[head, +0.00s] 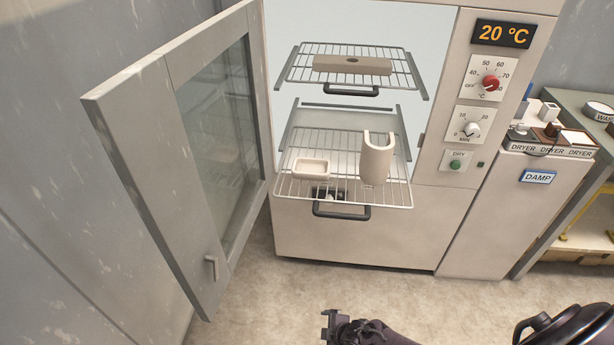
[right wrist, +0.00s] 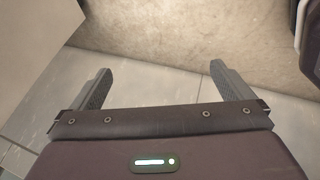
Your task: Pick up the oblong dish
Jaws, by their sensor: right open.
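The oblong dish (head: 311,169), a small pale rectangular dish with a raised rim, sits on the left part of the lower wire rack (head: 342,196). That rack is pulled out of the cabinet. My right gripper (head: 328,326) is low at the bottom of the head view, in front of the cabinet and well apart from the dish. In the right wrist view the right gripper (right wrist: 160,82) is open and empty, with floor beyond its fingers. My left gripper is not in view.
A pale notched cylinder (head: 376,160) stands right of the dish on the same rack. A grey-brown block (head: 352,65) lies on the upper rack (head: 302,73). The open glass door (head: 190,150) stands to the left. A "DAMP" bin (head: 520,200) is at right. Floor in front is clear.

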